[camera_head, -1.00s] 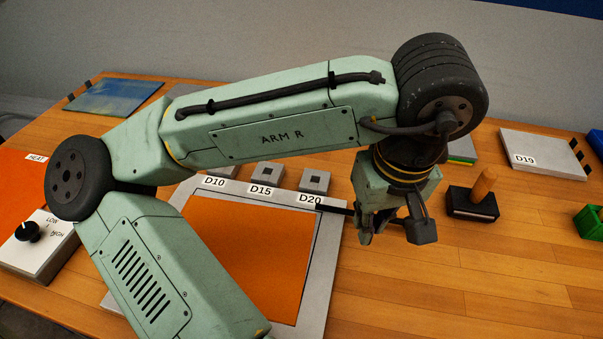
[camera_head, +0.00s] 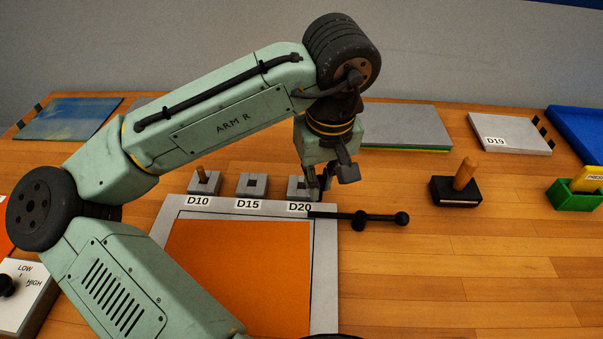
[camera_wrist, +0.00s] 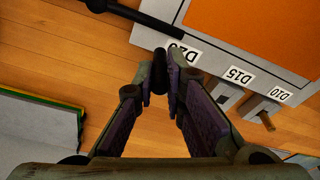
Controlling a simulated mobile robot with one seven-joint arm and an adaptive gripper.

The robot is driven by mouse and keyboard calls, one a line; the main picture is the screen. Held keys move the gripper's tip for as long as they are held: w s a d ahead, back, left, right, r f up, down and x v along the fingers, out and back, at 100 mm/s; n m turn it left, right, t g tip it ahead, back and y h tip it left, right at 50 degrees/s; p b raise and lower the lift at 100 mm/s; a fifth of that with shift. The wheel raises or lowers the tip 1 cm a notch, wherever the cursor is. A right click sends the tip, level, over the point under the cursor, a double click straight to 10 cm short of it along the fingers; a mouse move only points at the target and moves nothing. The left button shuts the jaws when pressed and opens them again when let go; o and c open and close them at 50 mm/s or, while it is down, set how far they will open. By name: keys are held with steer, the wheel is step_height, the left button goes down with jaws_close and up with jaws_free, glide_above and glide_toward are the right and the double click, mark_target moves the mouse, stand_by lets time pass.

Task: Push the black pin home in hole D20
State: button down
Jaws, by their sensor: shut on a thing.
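My gripper (camera_wrist: 160,75) is shut on the black pin (camera_wrist: 158,75), whose dark round end shows between the fingertips in the wrist view. In the head view my gripper (camera_head: 322,194) is at the right side of the grey D20 block (camera_head: 294,186) and hides part of it. The D20 label (camera_head: 299,207) is just in front of the block. I cannot tell whether the pin's lower end is in the hole or beside it. In the wrist view a finger covers the D20 block, and only its label (camera_wrist: 183,53) shows.
A black lever (camera_head: 365,217) lies right of D20, close in front of my gripper. The D15 block (camera_head: 252,185) has an open square hole. The D10 block (camera_head: 204,185) holds a wooden peg. A black stand with a wooden handle (camera_head: 464,176) is to the right.

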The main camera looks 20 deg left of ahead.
steer(key=b, duration=0.1)
glide_above(303, 181)
steer(key=s, duration=0.1)
steer(key=shift+s+d+f, duration=0.1)
steer(key=shift+s+f, duration=0.05)
steer(key=shift+f, duration=0.15)
step_height(303, 181, down, 4)
steer(key=b, duration=0.3)
steer(key=shift+r+b, duration=0.1)
steer(key=shift+b, duration=0.2)
steer(key=shift+r, duration=0.15)
steer(key=shift+s+f, duration=0.2)
steer(key=shift+f, duration=0.45)
steer(key=c, duration=1.7)
jaws_free()
steer(key=shift+d+f, duration=0.1)
steer(key=shift+f, duration=0.05)
steer(key=shift+o, duration=0.2)
